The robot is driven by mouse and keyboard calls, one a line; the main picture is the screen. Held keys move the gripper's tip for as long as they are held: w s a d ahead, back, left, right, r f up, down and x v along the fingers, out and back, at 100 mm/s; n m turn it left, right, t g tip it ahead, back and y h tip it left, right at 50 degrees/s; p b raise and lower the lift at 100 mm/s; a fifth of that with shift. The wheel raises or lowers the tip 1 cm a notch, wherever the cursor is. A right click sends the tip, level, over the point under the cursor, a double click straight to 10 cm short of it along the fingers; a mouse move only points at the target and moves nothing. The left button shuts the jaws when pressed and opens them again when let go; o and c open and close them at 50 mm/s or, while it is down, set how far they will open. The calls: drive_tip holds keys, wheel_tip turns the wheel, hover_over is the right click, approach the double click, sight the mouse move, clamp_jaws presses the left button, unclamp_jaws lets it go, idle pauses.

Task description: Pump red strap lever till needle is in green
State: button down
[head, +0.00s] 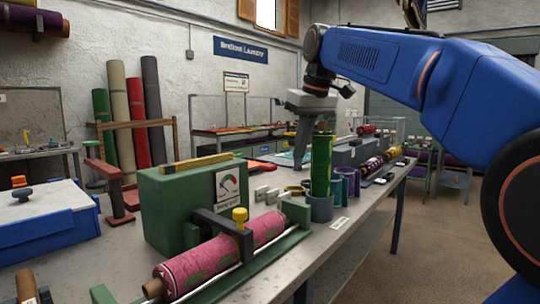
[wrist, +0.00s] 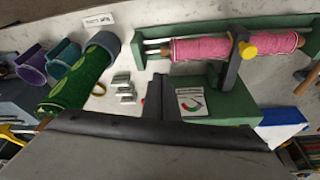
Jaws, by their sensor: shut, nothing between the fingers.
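The green scrubber box (head: 180,205) stands on the bench with a white gauge (head: 229,188) on its front. The gauge has a coloured arc; its needle is too small to read. It also shows in the wrist view (wrist: 191,103). A red lever-like bar (head: 102,169) on a red post stands left of the box; I cannot tell whether it is the strap lever. A pink rug roll (head: 215,258) lies in front under a dark bracket with a yellow knob (head: 239,215). My gripper (head: 299,168) is shut and empty, pointing down behind the upright green roll.
The green roll (head: 321,165) stands in a grey cup (head: 320,208) close to my gripper, with purple and teal cups beside it. Small metal blocks (head: 266,193) lie near the box. A blue case (head: 45,215) is at left.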

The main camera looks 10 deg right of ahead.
sight(269, 165)
drive_tip(key=w+a+r+n, duration=0.2)
drive_tip(key=w+r+n, duration=0.1)
drive_tip(key=w+r, duration=0.6)
drive_tip(key=w, duration=0.3)
drive_tip(key=shift+w+a+g+y, duration=0.2)
drive_tip(key=shift+w+g+y, duration=0.15)
drive_tip(key=shift+g+y, duration=0.05)
drive_tip(key=x, duration=0.9)
drive_tip(key=s+x, duration=0.1)
drive_tip(key=x, duration=0.3)
drive_tip(key=shift+w+d+f, duration=0.1)
drive_tip(key=shift+d+f, duration=0.15)
drive_tip(key=shift+f, duration=0.35)
